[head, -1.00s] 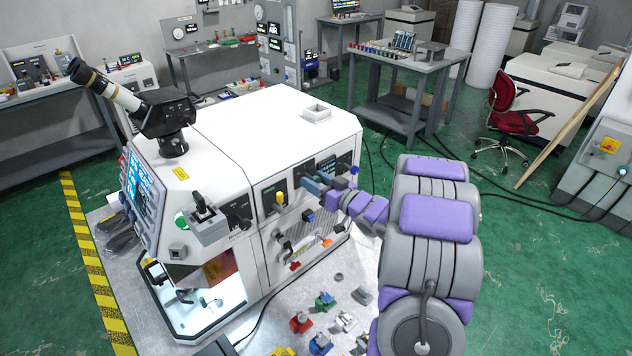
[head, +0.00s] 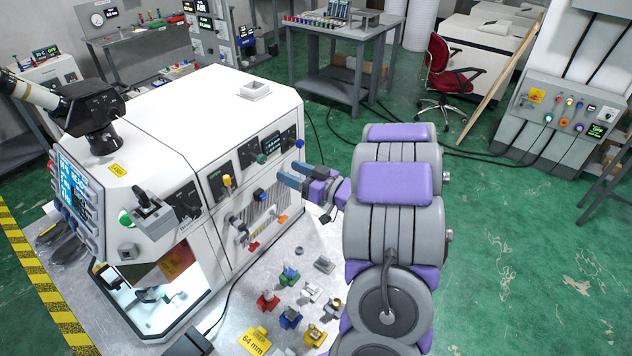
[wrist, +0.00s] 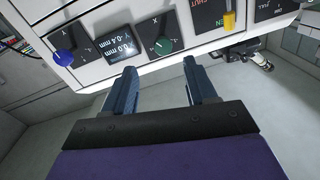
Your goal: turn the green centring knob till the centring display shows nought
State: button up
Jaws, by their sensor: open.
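The green centring knob (head: 262,158) is on the side panel of the white machine. It also shows in the wrist view (wrist: 163,45), beside the centring display (wrist: 118,46). The display has two lit lines, which look like 0.0 mm and -0.4 mm, though the small text is hard to read. It also shows in the head view (head: 271,144). My gripper (wrist: 160,66) is open and empty, its fingers spread wide. The knob is beyond the fingertips and between their lines, not touched. In the head view, my gripper (head: 283,174) is below and right of the knob.
A blue knob (wrist: 64,57) is on the display's other side. A yellow-handled lever (wrist: 229,20) sits on the neighbouring panel. Below the panel, several small coloured fixtures (head: 290,319) stand on the metal bench top. Green floor (head: 500,240) is free to the right.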

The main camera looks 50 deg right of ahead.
jog(key=v, duration=0.7)
dwell(0.5)
jog(key=w+d+g+h+b, duration=0.2)
jog(key=w+g+h+b, duration=0.1)
jog(key=w+g+h, duration=0.4)
jog(key=s+a+f+g+y+b, duration=0.1)
jog(key=s+a+g, duration=0.5)
jog(key=s+a, duration=0.9)
jog(key=s+a+f+g+y+b, duration=0.2)
jog(key=s+a+f+g+b, duration=0.2)
jog(key=s+a, duration=1.2)
jog(key=a+g, duration=0.2)
jog(key=a, duration=0.1)
jog(key=shift+f+m, duration=0.25)
jog(key=shift+m, duration=0.05)
